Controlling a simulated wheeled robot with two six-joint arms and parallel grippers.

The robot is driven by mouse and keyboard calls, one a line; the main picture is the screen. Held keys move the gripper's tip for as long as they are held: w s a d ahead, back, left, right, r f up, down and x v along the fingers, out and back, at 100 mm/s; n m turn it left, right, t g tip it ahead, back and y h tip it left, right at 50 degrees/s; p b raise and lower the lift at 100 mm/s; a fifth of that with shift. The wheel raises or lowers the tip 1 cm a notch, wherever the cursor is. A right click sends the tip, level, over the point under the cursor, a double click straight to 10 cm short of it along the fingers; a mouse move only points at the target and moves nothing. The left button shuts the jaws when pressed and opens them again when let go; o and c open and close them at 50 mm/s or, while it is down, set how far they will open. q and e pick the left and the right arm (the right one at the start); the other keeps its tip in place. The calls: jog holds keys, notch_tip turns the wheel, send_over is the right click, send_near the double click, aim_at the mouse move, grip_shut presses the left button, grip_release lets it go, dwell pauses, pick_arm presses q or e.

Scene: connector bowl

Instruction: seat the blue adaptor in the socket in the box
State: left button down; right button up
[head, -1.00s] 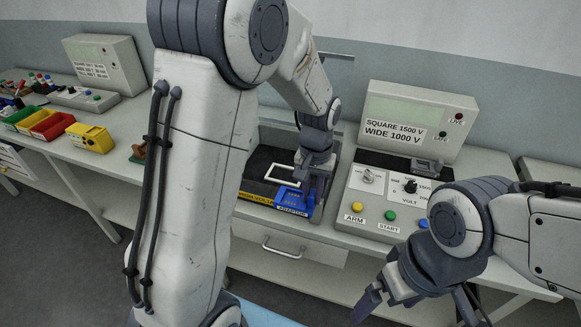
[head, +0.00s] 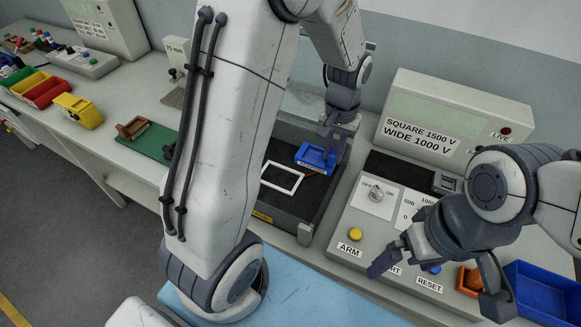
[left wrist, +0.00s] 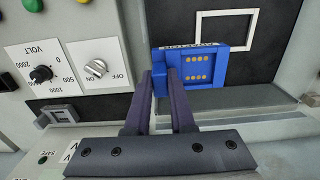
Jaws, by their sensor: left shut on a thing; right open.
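The blue adaptor (head: 314,158) is in the jaws of my left gripper (head: 330,146), over the right part of the dark open box (head: 287,223). In the left wrist view the adaptor (left wrist: 238,66) shows a face with several gold contacts, and my left gripper's fingers (left wrist: 169,84) are shut on its edge. A white square outline (head: 283,178) lies on the box's dark inside, left of and nearer than the adaptor; it also shows in the left wrist view (left wrist: 223,14). I cannot make out the socket clearly. My right gripper (head: 440,283) is open and empty, in front of the control panel.
The control panel (head: 385,225) with its knobs and buttons stands right of the box, its display unit (head: 455,115) behind. A blue bin (head: 543,290) is at the lower right. A green board (head: 150,140) and a yellow bin (head: 78,110) are to the left.

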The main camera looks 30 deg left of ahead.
pick_arm(q)
jog(key=s+a+f, duration=0.1)
jog(key=a+f, duration=0.1)
jog(key=a, duration=0.1)
jog(key=s+a+f+p, duration=0.1)
jog(key=a+f, duration=0.1)
jog(key=a, duration=0.1)
jog(key=a+f, duration=0.2)
jog(key=a, duration=0.1)
jog(key=shift+s+a+p, duration=0.3)
jog(key=shift+s+p, duration=0.05)
jog(key=shift+s, duration=0.05)
jog(key=shift+f+p, duration=0.35)
jog(key=shift+f, duration=1.65)
jog(key=c, duration=0.8)
grip_release()
jog(key=shift+o, duration=0.2)
